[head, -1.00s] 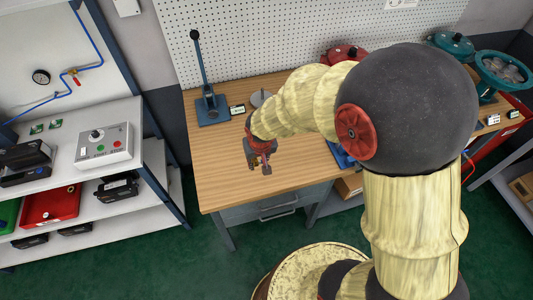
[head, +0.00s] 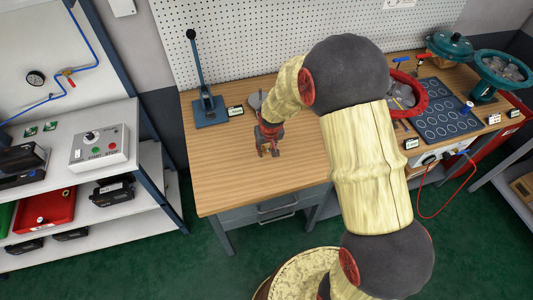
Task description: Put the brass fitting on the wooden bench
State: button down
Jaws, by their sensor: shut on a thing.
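The wooden bench (head: 220,170) runs across the middle of the head view, with a bare light wood top at its left part. My gripper (head: 268,152) points down over this bare part, near the middle of its depth. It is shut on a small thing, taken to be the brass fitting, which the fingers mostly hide. I cannot tell whether the fitting touches the bench top or hangs just above it.
A blue lever press (head: 209,110) with a small label stands behind left. Bare wood lies left and front of my gripper.

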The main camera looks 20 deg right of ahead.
aim_at(267, 151)
jog(key=shift+w+d+f, duration=0.2)
jog(key=shift+w+f, duration=0.1)
jog(key=shift+f, duration=0.2)
jog(key=shift+f+b, duration=0.45)
jog(key=shift+f, duration=0.9)
jog(key=shift+f, duration=0.2)
jog(key=c, duration=1.5)
grip_release()
jog(key=shift+r, duration=0.15)
